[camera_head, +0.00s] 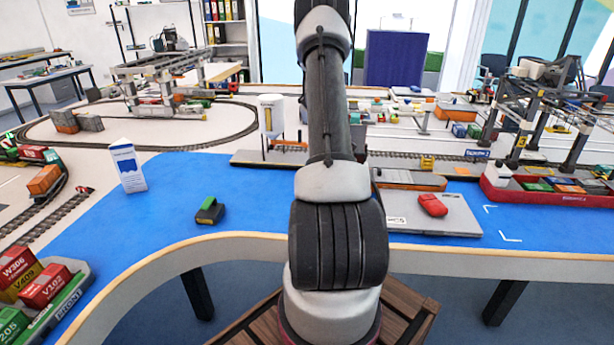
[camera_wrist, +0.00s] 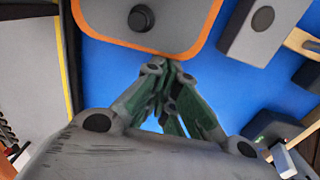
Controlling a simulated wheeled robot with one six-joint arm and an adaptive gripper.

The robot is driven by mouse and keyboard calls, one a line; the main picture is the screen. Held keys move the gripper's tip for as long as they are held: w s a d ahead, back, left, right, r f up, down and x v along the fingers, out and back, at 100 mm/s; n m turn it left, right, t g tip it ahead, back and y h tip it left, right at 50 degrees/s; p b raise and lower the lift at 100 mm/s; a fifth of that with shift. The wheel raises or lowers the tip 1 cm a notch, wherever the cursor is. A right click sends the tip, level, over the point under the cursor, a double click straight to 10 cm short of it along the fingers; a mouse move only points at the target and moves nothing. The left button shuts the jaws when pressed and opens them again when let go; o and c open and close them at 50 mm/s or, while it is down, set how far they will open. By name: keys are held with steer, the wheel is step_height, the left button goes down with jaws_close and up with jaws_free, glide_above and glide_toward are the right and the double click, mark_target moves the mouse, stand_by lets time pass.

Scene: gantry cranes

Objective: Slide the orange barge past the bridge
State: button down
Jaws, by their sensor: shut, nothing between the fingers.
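The orange barge (camera_head: 412,183), with a grey deck, lies on the blue water strip just right of my arm; its left part is hidden behind the arm. In the wrist view the barge's rounded end (camera_wrist: 201,40) fills the top, with an orange rim and a black knob on the deck. My gripper (camera_wrist: 165,64) is shut and empty, its fingertips close to the barge's rim; I cannot tell whether they touch. My arm hides the gripper in the head view. I cannot clearly make out the bridge.
A grey slab with a red object (camera_head: 433,205) is in front of the barge. A red barge (camera_head: 545,195) with containers lies to the right, below the gantry crane. A small green-and-black object (camera_head: 209,211) and a white sign (camera_head: 128,166) stand left. Blue water between is clear.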

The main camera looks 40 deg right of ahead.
steer(key=s+d, duration=0.2)
steer(key=s, duration=0.1)
steer(key=s+d, duration=0.5)
steer(key=s, duration=0.2)
steer(key=shift+d, duration=0.4)
steer(key=w+a, duration=0.1)
steer(key=w+a+r, duration=0.1)
steer(key=w, duration=0.1)
steer(key=shift+w+a, duration=0.15)
steer(key=shift+a, duration=0.1)
step_height(320, 180, up, 9)
